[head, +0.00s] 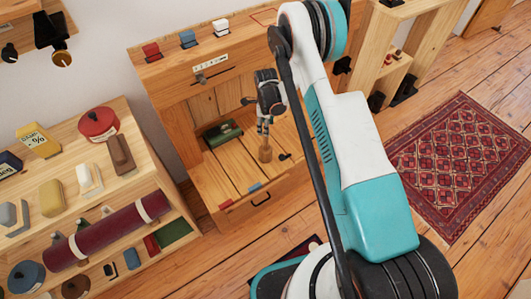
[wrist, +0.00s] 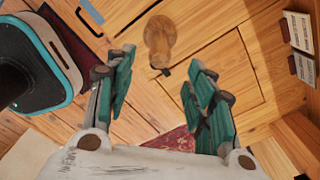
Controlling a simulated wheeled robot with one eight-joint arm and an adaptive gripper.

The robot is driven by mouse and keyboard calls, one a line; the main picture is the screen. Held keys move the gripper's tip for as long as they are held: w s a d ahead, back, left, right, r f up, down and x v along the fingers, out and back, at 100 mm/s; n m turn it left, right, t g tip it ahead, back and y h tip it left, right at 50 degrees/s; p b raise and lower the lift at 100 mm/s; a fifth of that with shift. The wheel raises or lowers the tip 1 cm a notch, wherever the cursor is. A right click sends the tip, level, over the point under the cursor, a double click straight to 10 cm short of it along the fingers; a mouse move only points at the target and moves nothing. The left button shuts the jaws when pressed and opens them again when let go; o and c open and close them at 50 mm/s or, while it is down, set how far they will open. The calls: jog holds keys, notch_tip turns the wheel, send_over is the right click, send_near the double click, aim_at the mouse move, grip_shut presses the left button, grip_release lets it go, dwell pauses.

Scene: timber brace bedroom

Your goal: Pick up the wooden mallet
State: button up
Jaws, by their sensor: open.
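The wooden mallet (head: 265,154) is a light brown, rounded piece on the wooden shelf of the open cabinet. It also shows in the wrist view (wrist: 160,36), near the top middle, just beyond my fingertips. My gripper (head: 264,130) hangs above the mallet and appears apart from it. In the wrist view my gripper (wrist: 160,68) has its two teal fingers spread wide with nothing between them. The mallet's full shape is hard to make out in the head view.
A green box (head: 223,133) lies at the back left of the cabinet shelf. A small dark item (head: 285,156) is right of the mallet. A shelf unit (head: 100,205) with several goods stands left. A red rug (head: 460,160) lies right.

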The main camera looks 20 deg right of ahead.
jog(key=b, duration=0.4)
send_over(266, 146)
jog(key=w, duration=0.2)
jog(key=f, duration=0.8)
jog(key=shift+s+d+f, duration=0.1)
jog(key=shift+s, duration=0.15)
jog(key=shift+p, duration=0.3)
grip_shut()
